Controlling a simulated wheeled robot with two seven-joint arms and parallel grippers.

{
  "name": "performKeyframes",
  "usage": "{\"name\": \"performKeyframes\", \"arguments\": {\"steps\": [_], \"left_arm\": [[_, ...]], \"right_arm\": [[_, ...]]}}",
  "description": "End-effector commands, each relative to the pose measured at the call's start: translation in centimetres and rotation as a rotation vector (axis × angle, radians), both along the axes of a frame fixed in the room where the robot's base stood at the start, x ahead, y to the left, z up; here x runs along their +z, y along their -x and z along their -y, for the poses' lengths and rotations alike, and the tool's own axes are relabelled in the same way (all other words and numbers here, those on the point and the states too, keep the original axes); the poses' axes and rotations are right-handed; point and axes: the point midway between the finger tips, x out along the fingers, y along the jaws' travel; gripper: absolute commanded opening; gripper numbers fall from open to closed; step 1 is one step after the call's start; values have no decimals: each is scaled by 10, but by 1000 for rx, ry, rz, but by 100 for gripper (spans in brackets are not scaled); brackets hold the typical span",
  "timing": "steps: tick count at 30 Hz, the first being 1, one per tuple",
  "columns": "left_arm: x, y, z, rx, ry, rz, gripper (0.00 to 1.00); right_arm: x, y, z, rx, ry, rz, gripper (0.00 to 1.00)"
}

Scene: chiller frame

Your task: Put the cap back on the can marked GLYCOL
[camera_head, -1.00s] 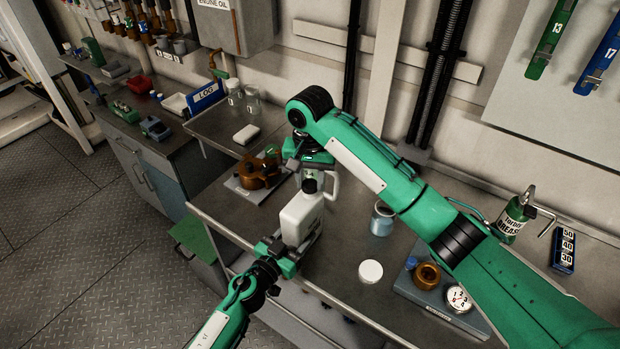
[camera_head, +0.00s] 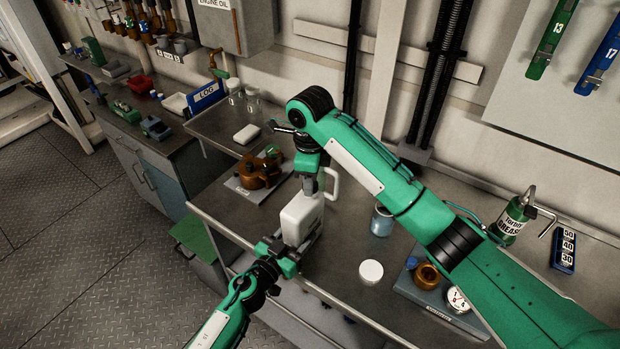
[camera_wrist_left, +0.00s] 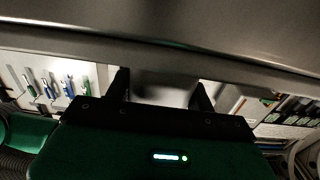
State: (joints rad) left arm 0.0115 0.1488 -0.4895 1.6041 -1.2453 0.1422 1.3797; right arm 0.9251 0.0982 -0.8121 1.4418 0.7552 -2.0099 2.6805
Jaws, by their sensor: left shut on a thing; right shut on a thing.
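A white can (camera_head: 298,217) with a side handle (camera_head: 333,183) stands upright on the bench in the head view. No marking can be read on it from here. My left gripper (camera_head: 290,252) is shut on the lower part of the can from the near side. My right gripper (camera_head: 309,186) points down at the can's top and is shut on the dark cap, which its fingers now mostly hide. Whether the cap is seated on the neck cannot be told.
A white round lid (camera_head: 371,271) and a glass jar (camera_head: 382,222) stand right of the can. A grey-blue tray (camera_head: 431,302) holds a brass ring and a gauge. A brown fitting (camera_head: 260,171) lies at left. A grease can (camera_head: 510,222) stands far right.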

Motion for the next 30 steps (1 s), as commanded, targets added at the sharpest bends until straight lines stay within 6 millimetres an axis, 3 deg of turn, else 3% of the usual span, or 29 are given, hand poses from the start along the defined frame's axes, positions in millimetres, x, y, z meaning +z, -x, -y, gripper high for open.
{"name": "performKeyframes", "arguments": {"steps": [6, 17, 18, 20, 30], "left_arm": [[-1, 1, 0, -1, 0, -2, 0], [-1, 1, 0, -1, 0, -3, 0], [-1, 1, 0, -1, 0, -3, 0], [-1, 1, 0, -1, 0, -3, 0], [-1, 1, 0, -1, 0, -3, 0]], "right_arm": [[1, -1, 1, -204, 1, 3, 12], [0, -1, 2, -230, 2, 3, 12], [0, -1, 2, -230, 2, 3, 41], [0, -1, 1, -229, 2, 3, 52], [5, -1, 1, -225, 0, 2, 55]]}}
